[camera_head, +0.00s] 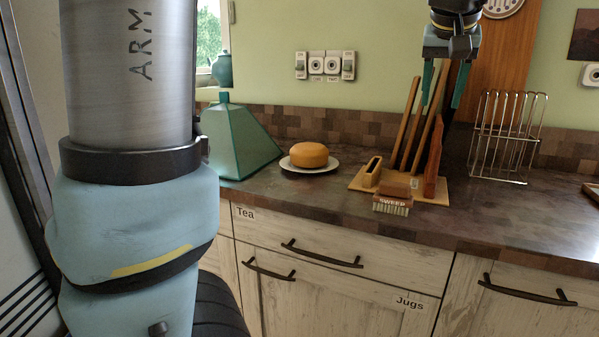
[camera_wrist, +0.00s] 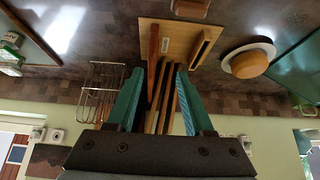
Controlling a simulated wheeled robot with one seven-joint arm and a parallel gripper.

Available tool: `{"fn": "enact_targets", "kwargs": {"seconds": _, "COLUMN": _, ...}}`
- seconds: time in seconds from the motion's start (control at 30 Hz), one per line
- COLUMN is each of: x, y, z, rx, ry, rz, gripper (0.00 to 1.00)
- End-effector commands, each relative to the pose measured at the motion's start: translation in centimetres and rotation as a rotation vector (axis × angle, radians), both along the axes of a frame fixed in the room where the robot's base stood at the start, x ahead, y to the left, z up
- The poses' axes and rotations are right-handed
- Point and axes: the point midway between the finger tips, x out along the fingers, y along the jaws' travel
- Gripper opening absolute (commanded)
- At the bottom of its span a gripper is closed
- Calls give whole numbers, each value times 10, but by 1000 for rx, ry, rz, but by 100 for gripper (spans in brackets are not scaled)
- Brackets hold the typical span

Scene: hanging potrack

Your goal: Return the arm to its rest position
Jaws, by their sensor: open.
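My gripper (camera_head: 443,84) hangs at the upper right in the head view, with its two teal fingers pointing down and spread apart. It is open, with nothing visibly held. The fingers are above the counter, in line with upright wooden boards (camera_head: 408,120) on a wooden base (camera_head: 364,178). In the wrist view my gripper (camera_wrist: 155,95) shows its fingers either side of the boards (camera_wrist: 162,90). I cannot tell how close the fingers are to the boards. My large arm link stands at the left of the head view and hides part of the room.
A brush marked SWEEP (camera_head: 393,205) lies at the front of the wooden base. A yellow cheese (camera_head: 309,154) sits on a white plate (camera_head: 322,168) beside a teal pyramid-shaped cover (camera_head: 238,145). A wire rack (camera_head: 507,140) stands to the right. The front right counter (camera_head: 520,222) is clear.

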Motion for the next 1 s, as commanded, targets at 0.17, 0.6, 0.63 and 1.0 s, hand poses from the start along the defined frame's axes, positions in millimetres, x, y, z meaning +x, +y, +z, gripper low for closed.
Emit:
{"fn": "enact_targets", "kwargs": {"seconds": 0.17, "x": 10, "y": 19, "z": -19, "rx": 23, "ry": 23, "rz": 14, "gripper": 52}}
{"fn": "enact_targets", "kwargs": {"seconds": 0.6, "x": 36, "y": 120, "z": -111, "rx": 101, "ry": 154, "rz": 92, "gripper": 52}}
{"fn": "enact_targets", "kwargs": {"seconds": 0.63, "x": 36, "y": 133, "z": -121, "rx": 106, "ry": 171, "rz": 103, "gripper": 52}}
{"fn": "enact_targets", "kwargs": {"seconds": 1.0, "x": -21, "y": 292, "z": -236, "rx": 117, "ry": 381, "rz": 274, "gripper": 52}}
